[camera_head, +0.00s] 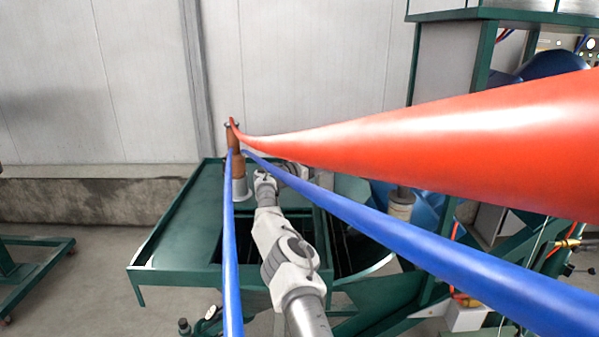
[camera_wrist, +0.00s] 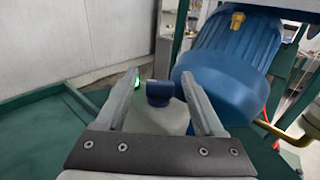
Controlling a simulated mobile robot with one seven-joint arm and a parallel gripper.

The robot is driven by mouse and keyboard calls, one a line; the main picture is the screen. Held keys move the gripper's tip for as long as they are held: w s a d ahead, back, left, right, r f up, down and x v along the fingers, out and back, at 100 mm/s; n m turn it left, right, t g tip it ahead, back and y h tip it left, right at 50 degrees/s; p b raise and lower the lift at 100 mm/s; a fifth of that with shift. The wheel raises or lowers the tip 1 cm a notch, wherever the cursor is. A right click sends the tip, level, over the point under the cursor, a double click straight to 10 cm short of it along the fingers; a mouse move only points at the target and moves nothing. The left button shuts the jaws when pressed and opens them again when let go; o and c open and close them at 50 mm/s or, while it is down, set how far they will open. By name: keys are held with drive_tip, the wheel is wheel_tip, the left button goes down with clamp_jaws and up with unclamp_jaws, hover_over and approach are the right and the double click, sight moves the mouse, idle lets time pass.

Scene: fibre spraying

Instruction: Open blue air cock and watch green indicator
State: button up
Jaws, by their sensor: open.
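In the wrist view, a dark blue knob (camera_wrist: 159,93), which looks like the air cock, sits on a pale grey rounded body (camera_wrist: 160,121). My gripper (camera_wrist: 160,78) is open, with one finger on each side of the knob and a gap on both sides. A small bright green light (camera_wrist: 122,91), likely the indicator, glows by the left finger and is partly hidden by it. In the head view my arm reaches out over a green table; I cannot make out the knob or the green light there.
A big blue motor-like drum (camera_wrist: 235,45) stands close to the right finger. A thick red hose (camera_head: 430,140) and blue hoses (camera_head: 370,215) cross the head view. The green table (camera_head: 180,225) has free room at left. A pale wall (camera_head: 110,80) stands behind.

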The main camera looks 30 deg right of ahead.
drive_tip(key=shift+s+a+f+b, duration=0.1)
drive_tip(key=shift+s+a+b, duration=0.05)
drive_tip(key=shift+a+b, duration=0.5)
drive_tip(key=shift+s+a+b, duration=0.1)
drive_tip(key=shift+a+b, duration=0.4)
drive_tip(key=shift+a, duration=0.1)
drive_tip(key=s+a, duration=0.3)
drive_tip(key=a, duration=1.1)
drive_tip(key=shift+a+b, duration=0.25)
drive_tip(key=shift+b, duration=0.1)
